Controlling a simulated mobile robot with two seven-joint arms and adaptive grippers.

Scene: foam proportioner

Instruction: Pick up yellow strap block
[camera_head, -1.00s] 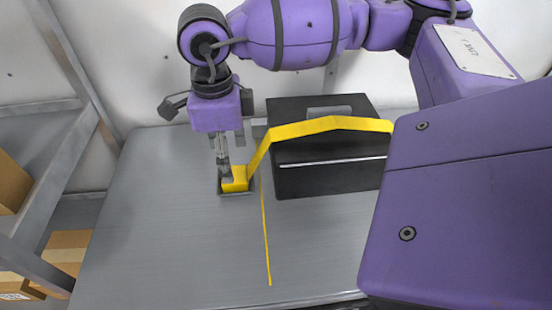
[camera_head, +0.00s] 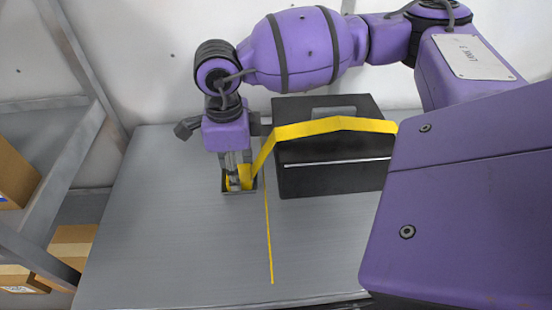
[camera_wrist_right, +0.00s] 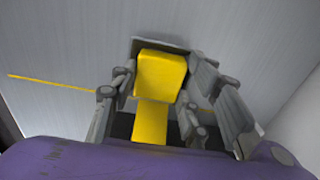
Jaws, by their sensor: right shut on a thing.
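In the head view the fingers cover much of the block (camera_head: 246,173). The block appears still in its recess. My left gripper is not in view.
A black case (camera_head: 330,179) with a grey handle stands right of the block, and the strap passes over it. A thin yellow line (camera_head: 268,235) runs along the table (camera_head: 170,240) toward the front. The table's left and front are clear. A metal shelf with cardboard boxes (camera_head: 70,245) stands at left.

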